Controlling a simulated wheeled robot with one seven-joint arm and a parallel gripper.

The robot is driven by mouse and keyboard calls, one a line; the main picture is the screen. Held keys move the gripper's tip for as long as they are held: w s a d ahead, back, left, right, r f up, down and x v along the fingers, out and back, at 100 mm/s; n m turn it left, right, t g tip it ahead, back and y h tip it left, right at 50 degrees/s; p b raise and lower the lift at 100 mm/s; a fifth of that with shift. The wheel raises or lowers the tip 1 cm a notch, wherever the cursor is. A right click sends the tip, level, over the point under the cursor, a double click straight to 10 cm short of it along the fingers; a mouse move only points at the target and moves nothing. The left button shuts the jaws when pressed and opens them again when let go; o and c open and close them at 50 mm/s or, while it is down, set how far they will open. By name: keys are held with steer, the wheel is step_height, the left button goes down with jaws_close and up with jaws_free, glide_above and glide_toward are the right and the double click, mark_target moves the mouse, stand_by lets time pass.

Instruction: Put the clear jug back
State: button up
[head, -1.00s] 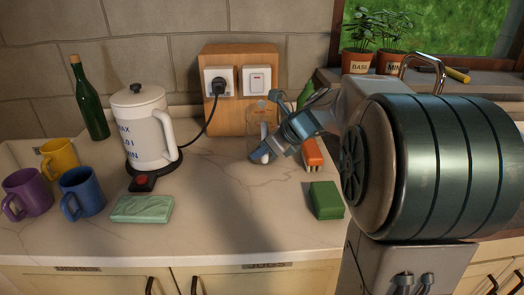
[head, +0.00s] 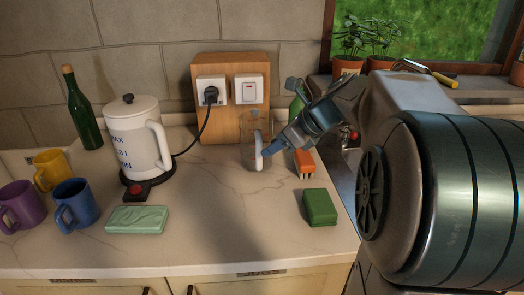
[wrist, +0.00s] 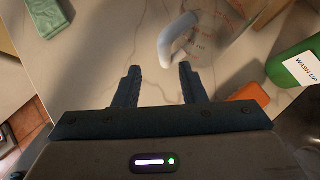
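The clear jug (head: 249,126) stands upright on the counter in front of the wooden socket board. It is see-through, with a pale handle (head: 258,152) facing me. In the wrist view the handle (wrist: 176,42) curves just beyond the fingertips, and red marks show on the clear wall (wrist: 207,38). My gripper (head: 268,148) is beside the handle, on its right in the head view. In the wrist view my gripper (wrist: 158,78) is open, with nothing between its fingers. The handle lies ahead of the gap, nearer the right finger.
A white kettle (head: 133,140), a green bottle (head: 83,115) and several mugs stand left. A pale green block (head: 137,219) and a dark green block (head: 319,207) lie in front. An orange brush (head: 304,163) and green washing-up bottle (wrist: 300,66) are close on the right. Mid-counter is clear.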

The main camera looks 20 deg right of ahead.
steer(key=shift+v, duration=1.9)
